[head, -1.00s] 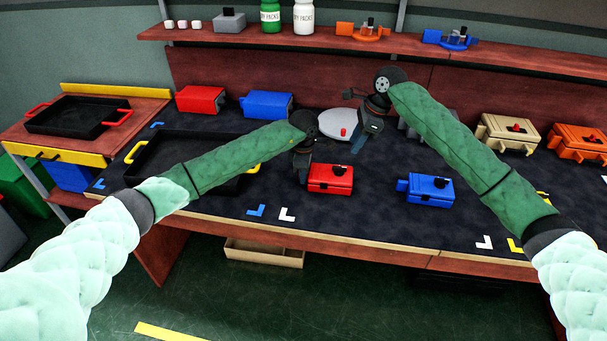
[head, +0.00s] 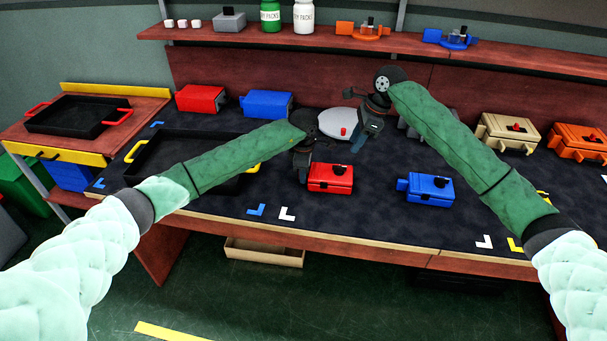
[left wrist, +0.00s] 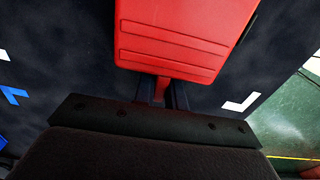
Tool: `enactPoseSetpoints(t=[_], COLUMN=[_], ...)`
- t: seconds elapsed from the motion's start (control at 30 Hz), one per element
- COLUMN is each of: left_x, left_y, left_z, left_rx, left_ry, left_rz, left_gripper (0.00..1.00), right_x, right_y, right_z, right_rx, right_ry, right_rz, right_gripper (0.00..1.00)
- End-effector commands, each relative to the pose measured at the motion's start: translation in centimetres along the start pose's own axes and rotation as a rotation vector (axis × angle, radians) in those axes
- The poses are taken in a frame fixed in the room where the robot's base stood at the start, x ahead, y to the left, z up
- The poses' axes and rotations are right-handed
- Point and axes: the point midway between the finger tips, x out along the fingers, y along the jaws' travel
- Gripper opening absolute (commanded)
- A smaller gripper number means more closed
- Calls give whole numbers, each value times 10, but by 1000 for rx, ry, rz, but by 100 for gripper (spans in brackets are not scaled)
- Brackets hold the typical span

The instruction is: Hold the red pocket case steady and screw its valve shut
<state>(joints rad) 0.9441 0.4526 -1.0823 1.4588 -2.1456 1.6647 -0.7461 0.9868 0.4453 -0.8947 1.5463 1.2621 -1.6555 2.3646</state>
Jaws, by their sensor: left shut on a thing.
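The red pocket case (head: 331,184) lies on the dark work table, with its black valve knob (head: 339,170) on top. In the left wrist view the red case (left wrist: 180,40) shows at the top, with a narrow red tab reaching down between the fingers. My left gripper (head: 302,173) is at the case's left side, shut on that tab; its fingers also show in the left wrist view (left wrist: 160,94). The valve is out of that view. My right gripper (head: 359,143) is above and behind the case, apart from it; its finger gap is not clear.
A pale round plate (head: 335,124) with a small red piece (head: 344,132) is behind the case. A blue case (head: 431,189) lies to the right. A black tray (head: 140,166) is left, partly behind my left arm. Other cases line the back.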

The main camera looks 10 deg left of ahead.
Motion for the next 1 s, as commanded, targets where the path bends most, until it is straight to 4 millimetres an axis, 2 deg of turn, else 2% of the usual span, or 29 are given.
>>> enactPoseSetpoints(t=[0.2, 0.33, 0.57, 0.7, 1.0], left_x=[0, 0, 0, 0, 0], left_y=[0, 0, 0, 0, 0], left_z=[0, 0, 0, 0, 0], left_rx=[0, 0, 0, 0, 0], left_ry=[0, 0, 0, 0, 0], left_rz=[0, 0, 0, 0, 0], left_gripper=[0, 0, 0, 0, 0], right_x=[0, -3, 8, 12, 9], right_y=[0, -1, 24, 38, 55], right_z=[0, 2, 32, 43, 55], right_rx=[0, -3, -116, -305, -756], right_ry=[0, 1, 89, 184, 366], right_rz=[0, -4, -48, -103, -154], right_gripper=[38, 64, 64, 64, 64])
